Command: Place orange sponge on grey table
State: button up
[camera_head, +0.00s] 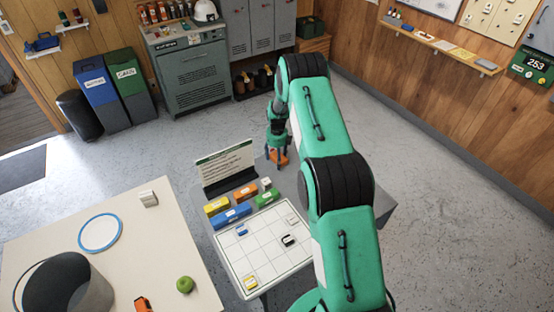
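An orange block (281,160), which looks like the orange sponge, is at the far edge of the grey table (378,202). My gripper (278,153) points down with its fingertips at this block. The block is small in the view and partly hidden by the fingers. I cannot tell whether the fingers are closed on it or whether it rests on the tabletop. My arm hides much of the grey table's right side.
The grey table also bears a gridded white board (262,240) with small blocks, several coloured blocks and an upright sign (224,165). The cream table (150,238) at left holds a dark bucket (68,288), a blue-rimmed plate (100,233), a green apple (185,284) and another orange object (143,304).

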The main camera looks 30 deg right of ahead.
jog(key=shift+o, duration=0.6)
jog(key=shift+r, duration=0.2)
notch_tip(320, 180, up, 12)
jog(key=p, duration=0.1)
dwell(0.7)
